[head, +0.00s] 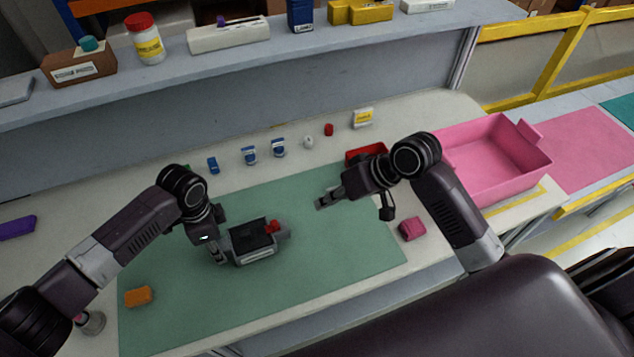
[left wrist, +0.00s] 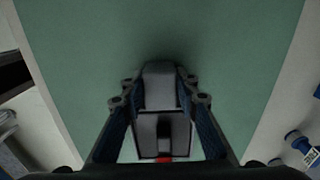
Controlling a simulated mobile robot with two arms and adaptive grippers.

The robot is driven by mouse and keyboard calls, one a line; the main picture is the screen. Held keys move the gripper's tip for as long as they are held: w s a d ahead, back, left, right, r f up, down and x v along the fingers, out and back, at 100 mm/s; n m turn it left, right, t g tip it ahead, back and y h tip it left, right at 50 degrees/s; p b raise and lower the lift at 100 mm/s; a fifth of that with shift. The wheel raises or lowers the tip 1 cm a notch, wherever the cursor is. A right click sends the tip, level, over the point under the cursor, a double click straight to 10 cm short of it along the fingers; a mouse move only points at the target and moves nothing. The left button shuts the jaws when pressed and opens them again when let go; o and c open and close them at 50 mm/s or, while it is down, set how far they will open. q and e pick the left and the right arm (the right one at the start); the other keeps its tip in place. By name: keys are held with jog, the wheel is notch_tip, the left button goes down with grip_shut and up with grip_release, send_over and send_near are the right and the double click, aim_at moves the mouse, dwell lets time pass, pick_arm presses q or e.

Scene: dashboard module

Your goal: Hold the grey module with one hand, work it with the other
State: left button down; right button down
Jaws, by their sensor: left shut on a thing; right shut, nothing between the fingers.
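The grey module (head: 252,243) is on the green mat (head: 300,204), left of the middle in the head view. It has a dark top panel and a red part (head: 272,226) at its right end. My left gripper (head: 222,256) is shut on the module's left end. In the left wrist view the module (left wrist: 160,122) shows between the two fingers, with a bit of red at the lower edge. My right gripper (head: 322,203) is shut and empty above the mat, to the right of the module and apart from it.
A pink bin (head: 497,187) stands at the right. A red tray (head: 366,152) is behind my right arm. A pink block (head: 411,229) and an orange block (head: 138,297) lie at the mat's sides. Several small items line the back, below a shelf (head: 290,50).

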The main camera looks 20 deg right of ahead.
pick_arm(q)
jog(key=c, duration=1.4)
grip_release()
